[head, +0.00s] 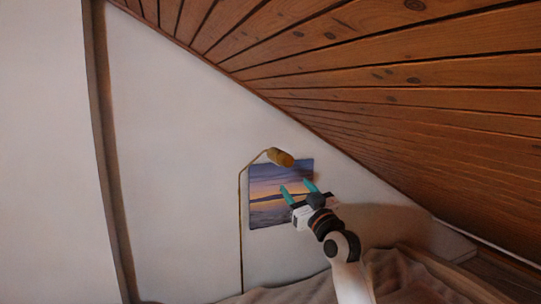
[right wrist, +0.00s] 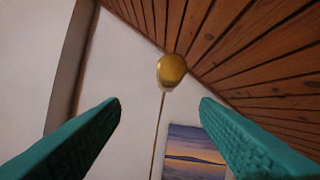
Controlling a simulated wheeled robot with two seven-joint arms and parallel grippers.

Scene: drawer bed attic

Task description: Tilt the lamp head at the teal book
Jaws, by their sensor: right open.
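The lamp is a thin brass floor lamp with a gold, rounded head (head: 281,157) on a bent arm above a slim upright pole (head: 240,230). The head points to the right and slightly down in the head view. My right gripper (head: 298,188) is open, with its teal fingers below and a little right of the lamp head, apart from it. In the right wrist view the lamp head (right wrist: 171,70) shows ahead, above and between the open fingertips (right wrist: 160,104). No teal book is in view. My left gripper is not in view.
A sunset picture (head: 270,212) hangs on the white wall behind the lamp and gripper. The sloped wooden ceiling (head: 400,90) comes down at the right. A brown blanket (head: 405,275) lies on the bed at the bottom. The wall area left of the pole is clear.

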